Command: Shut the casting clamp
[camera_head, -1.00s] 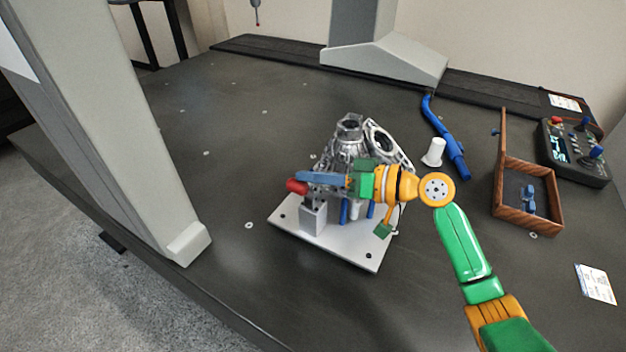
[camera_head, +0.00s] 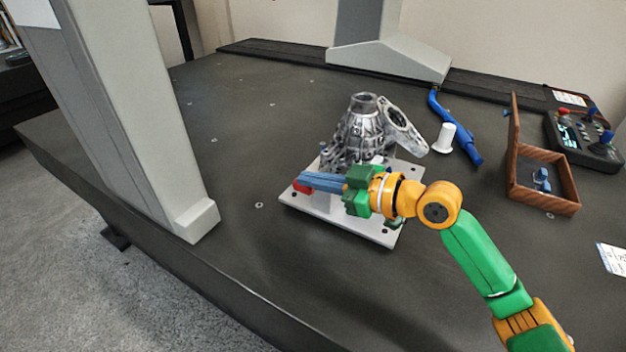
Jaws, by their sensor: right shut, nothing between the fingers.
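The metal casting (camera_head: 362,125) stands on a pale fixture plate (camera_head: 372,232) in the middle of the dark table. The casting clamp's red handle end (camera_head: 301,187) shows at the plate's left side, low over the plate. The rest of the clamp is mostly hidden behind my right gripper. My right gripper (camera_head: 302,180) has its blue fingers together, pointing left across the front of the casting. Its fingertips are at the red handle end, seemingly touching it from above. Nothing is held between them. My left gripper is out of view.
An open wooden box (camera_head: 544,202) and a control pendant (camera_head: 583,141) are farther right. A grey gantry column (camera_head: 146,124) stands at left. The table's front left is clear.

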